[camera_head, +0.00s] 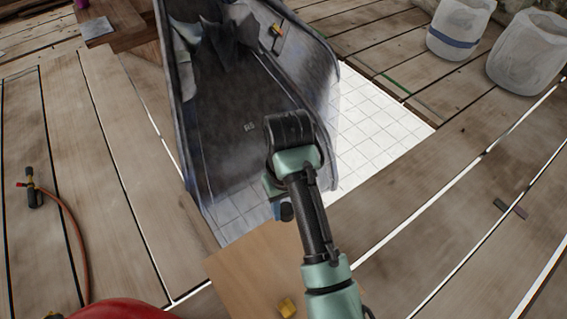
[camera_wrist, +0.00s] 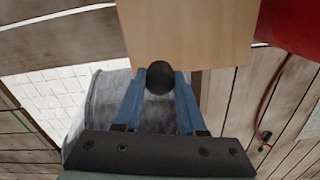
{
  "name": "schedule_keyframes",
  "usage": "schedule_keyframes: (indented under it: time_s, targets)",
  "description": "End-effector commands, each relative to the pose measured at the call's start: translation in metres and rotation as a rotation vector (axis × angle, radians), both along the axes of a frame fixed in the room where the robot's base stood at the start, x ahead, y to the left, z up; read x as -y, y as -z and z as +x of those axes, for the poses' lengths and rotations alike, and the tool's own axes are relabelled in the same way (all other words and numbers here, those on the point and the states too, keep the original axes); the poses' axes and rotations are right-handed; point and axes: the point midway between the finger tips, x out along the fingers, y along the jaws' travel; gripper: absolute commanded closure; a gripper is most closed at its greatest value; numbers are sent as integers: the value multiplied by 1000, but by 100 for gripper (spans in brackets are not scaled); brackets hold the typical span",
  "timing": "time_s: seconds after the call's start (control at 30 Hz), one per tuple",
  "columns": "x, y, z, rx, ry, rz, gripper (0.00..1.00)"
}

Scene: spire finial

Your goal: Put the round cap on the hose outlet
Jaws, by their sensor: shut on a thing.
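My gripper (camera_wrist: 158,80) has two blue fingers, shut on a dark, round-looking thing that I take for the round cap (camera_wrist: 158,77). It is held between the fingertips in the wrist view. In the head view my own arm mostly hides the gripper and the cap. A reddish hose (camera_head: 75,235) lies on the planks at left and runs to a black fitting with red and yellow parts (camera_head: 34,190). The hose also shows at right in the wrist view (camera_wrist: 270,92). I cannot tell which part is the hose outlet.
A tall dark translucent container (camera_head: 225,110) stands on white tiles (camera_head: 375,135) beside my arm. A tan board (camera_head: 245,275) with a small yellow piece (camera_head: 288,307) is at the bottom. A red rounded object (camera_head: 125,313) is at lower left. Pale buckets (camera_head: 460,30) stand at upper right.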

Motion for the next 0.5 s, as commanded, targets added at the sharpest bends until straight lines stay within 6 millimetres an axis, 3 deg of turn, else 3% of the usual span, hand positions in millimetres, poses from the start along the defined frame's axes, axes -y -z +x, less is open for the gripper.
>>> schedule_keyframes:
  time_s: [0.03,0.2,0.5]
  targets:
    - [-1,-22,-3,-2,60,2,100]
    - [0,-43,-9,-3,254,0,100]
    - [0,-51,-15,-1,415,-2,100]
